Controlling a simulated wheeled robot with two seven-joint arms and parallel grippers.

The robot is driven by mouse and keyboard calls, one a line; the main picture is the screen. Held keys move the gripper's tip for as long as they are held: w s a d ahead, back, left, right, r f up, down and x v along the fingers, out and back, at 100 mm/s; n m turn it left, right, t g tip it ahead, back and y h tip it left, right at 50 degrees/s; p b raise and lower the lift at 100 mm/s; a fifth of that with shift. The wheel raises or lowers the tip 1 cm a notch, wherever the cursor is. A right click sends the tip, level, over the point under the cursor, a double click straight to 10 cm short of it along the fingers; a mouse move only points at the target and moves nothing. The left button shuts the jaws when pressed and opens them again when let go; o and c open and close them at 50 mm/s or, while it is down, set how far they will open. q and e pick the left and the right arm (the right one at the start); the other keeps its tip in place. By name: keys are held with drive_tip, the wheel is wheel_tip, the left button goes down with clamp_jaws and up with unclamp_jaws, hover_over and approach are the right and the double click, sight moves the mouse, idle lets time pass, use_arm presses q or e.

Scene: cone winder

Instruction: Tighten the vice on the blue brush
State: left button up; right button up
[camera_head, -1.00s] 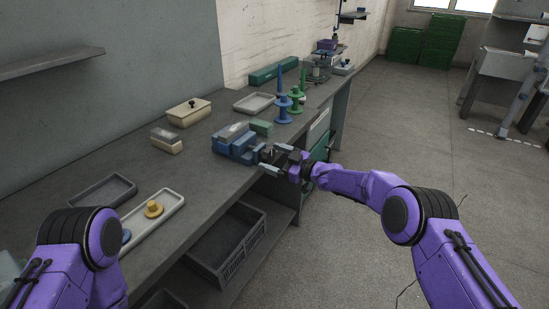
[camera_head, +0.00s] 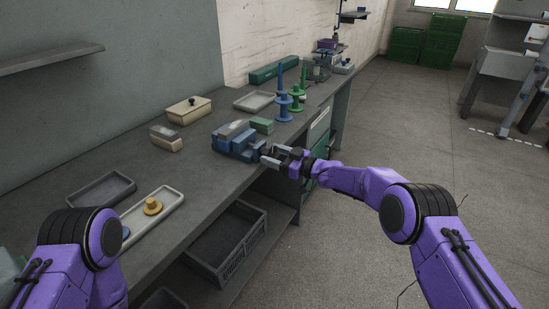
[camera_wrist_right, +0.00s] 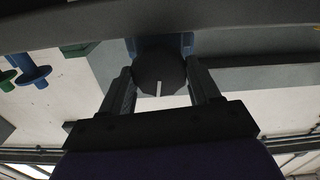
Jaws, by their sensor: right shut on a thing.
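The blue vice (camera_head: 240,146) sits at the front edge of the bench. A block with a pale grey top and blue side (camera_head: 232,130) is at its upper part, apparently the blue brush; how tightly the jaws touch it is too small to tell. My right gripper (camera_head: 267,157) is at the vice's front. In the right wrist view, its fingers are on either side of a dark round knob (camera_wrist_right: 159,72) with a white mark, shut on it. My left arm shows at the lower left, but its gripper is out of view.
A green block (camera_head: 262,125) stands just behind the vice. Blue (camera_head: 283,108) and green (camera_head: 298,98) spools stand farther back. A long tray (camera_head: 170,205) with a yellow piece lies nearer. A grey crate (camera_head: 250,240) is below the bench.

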drive_tip(key=m+b, duration=0.1)
drive_tip(key=m, duration=0.1)
drive_tip(key=shift+f+m, duration=0.1)
drive_tip(key=shift+m, duration=0.3)
drive_tip(key=m, duration=0.2)
drive_tip(key=shift+m, duration=0.3)
drive_tip(key=m, duration=0.3)
drive_tip(key=shift+m, duration=0.3)
drive_tip(key=m, duration=0.3)
drive_tip(key=shift+m, duration=0.3)
drive_tip(key=m, duration=0.3)
drive_tip(key=shift+m+p, duration=0.4)
drive_tip(key=m, duration=0.3)
drive_tip(key=shift+m, duration=0.3)
drive_tip(key=m+p, duration=0.1)
drive_tip(key=m, duration=0.5)
drive_tip(key=shift+f+m, duration=0.1)
drive_tip(key=shift+m, duration=0.3)
